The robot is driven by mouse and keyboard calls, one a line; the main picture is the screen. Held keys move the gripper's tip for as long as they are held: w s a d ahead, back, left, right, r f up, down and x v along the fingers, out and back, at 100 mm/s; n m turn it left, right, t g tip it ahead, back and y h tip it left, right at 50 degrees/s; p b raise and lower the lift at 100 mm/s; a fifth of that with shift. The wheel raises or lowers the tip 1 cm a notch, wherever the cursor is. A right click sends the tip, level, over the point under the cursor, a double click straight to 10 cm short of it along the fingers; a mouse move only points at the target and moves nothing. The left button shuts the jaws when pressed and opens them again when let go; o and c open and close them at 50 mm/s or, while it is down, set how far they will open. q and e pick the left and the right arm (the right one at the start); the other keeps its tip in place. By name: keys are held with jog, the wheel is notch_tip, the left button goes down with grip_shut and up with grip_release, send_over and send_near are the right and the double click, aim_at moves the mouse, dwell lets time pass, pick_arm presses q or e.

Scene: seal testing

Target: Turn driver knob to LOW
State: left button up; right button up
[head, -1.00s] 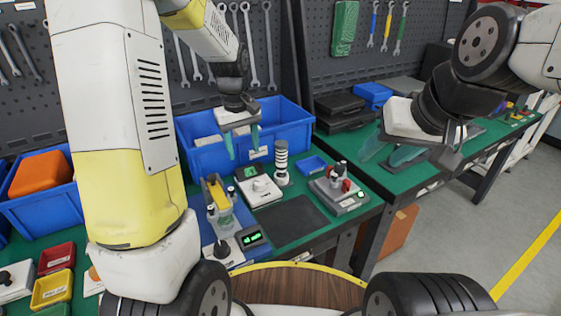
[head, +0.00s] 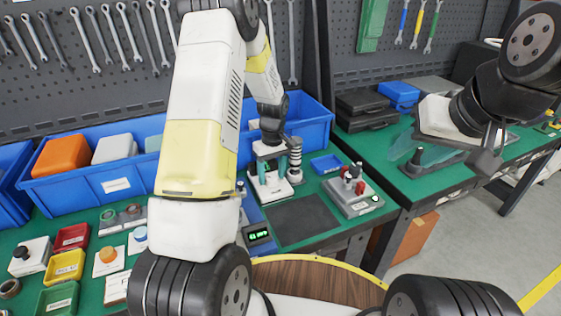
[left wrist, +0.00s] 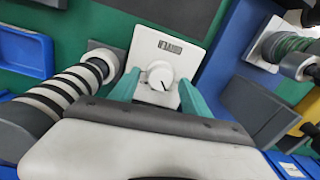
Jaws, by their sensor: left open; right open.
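The driver is a white box (head: 284,190) on the green bench in the head view, partly hidden by my left gripper (head: 267,180). The knob sits between the spread teal fingers of my left gripper (left wrist: 158,88); contact cannot be told. Any LOW mark is not readable. My right gripper (head: 408,153) is open and empty, over the right-hand bench.
A black-and-white ringed cylinder (head: 295,158) stands close beside the driver. A fixture with red and dark knobs (head: 352,195) is to the right. A dark mat (head: 303,220) lies clear in front. A blue bin (head: 305,118) stands behind.

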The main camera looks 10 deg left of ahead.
pick_arm(q)
grip_shut()
dwell(0.3)
jog(key=shift+m, duration=0.3)
jog(key=m, duration=0.3)
jog(key=shift+m, duration=2)
grip_release()
